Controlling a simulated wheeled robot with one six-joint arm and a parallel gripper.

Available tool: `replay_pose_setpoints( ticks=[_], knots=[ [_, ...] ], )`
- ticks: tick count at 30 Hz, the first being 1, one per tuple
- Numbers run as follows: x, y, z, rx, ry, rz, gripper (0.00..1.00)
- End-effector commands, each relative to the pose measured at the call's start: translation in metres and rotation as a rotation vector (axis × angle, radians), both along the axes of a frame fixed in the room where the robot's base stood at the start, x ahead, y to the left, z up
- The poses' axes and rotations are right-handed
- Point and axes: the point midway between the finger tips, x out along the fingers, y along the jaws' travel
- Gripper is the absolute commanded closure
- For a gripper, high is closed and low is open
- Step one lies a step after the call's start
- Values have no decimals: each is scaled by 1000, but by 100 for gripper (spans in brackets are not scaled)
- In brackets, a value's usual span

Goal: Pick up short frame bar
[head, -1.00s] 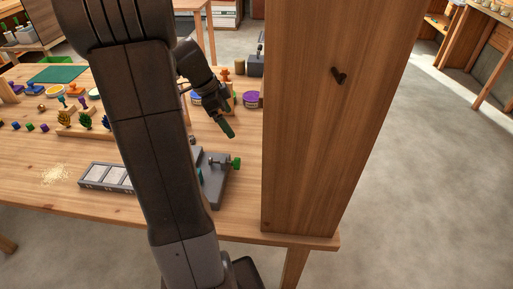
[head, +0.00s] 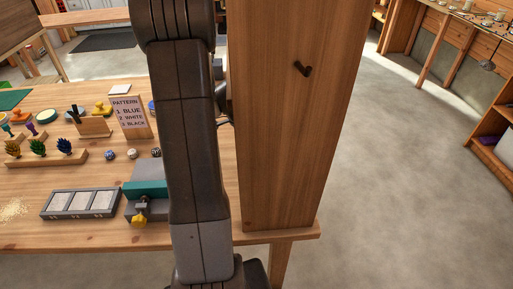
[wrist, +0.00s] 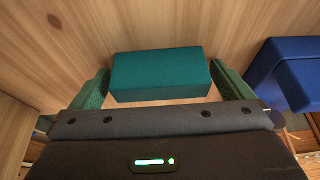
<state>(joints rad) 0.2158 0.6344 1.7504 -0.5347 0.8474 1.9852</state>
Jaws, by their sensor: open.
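In the wrist view, a short teal block (wrist: 160,72), which looks like the short frame bar, lies crosswise in front of the palm. My gripper (wrist: 162,88) is open, with one green finger at the left end of the block and the other at its right end. The fingers look close to its ends; I cannot tell whether they touch. In the head view the gripper and the block are hidden behind the arm and the tall wooden panel.
A blue block (wrist: 290,72) sits just right of the right finger. In the head view, the tall wooden panel (head: 290,120) stands at the table's right end. A grey tray (head: 80,203), a vise-like fixture (head: 146,188) and a pattern sign (head: 128,112) stand on the table (head: 60,235).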

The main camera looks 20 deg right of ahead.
Motion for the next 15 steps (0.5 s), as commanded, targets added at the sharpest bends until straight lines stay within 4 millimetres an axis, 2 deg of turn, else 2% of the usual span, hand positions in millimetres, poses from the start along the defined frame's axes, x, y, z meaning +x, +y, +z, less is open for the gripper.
replay_pose_setpoints(
  ticks=[4,10,15],
  knots=[
    [0,0,0,0,0,0,0],
    [0,0,0,0,0,0,39],
    [0,0,1,0,0,0,41]
  ],
)
